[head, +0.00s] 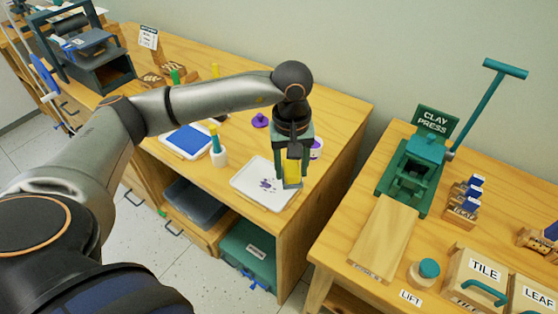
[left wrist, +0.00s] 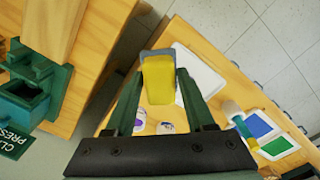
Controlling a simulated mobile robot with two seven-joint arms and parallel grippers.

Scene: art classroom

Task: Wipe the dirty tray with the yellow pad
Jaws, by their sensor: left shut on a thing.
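My left gripper (head: 291,180) is shut on the yellow pad (head: 291,172), which has a grey edge at its lower end. The pad also shows between the fingers in the left wrist view (left wrist: 160,80). The gripper points down over the right part of the white tray (head: 247,192). Purple smudges show near the middle of the tray. In the left wrist view the tray (left wrist: 198,68) is partly hidden behind the pad and a finger. I cannot tell whether the pad touches the tray. My right gripper is not in view.
A blue-printed tray (head: 187,141) and a white jar with a brush (head: 219,155) stand left of the white tray. Purple-topped pots stand behind it. A gap separates this table from the one with the green clay press (head: 410,170) and a wooden board (head: 383,240).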

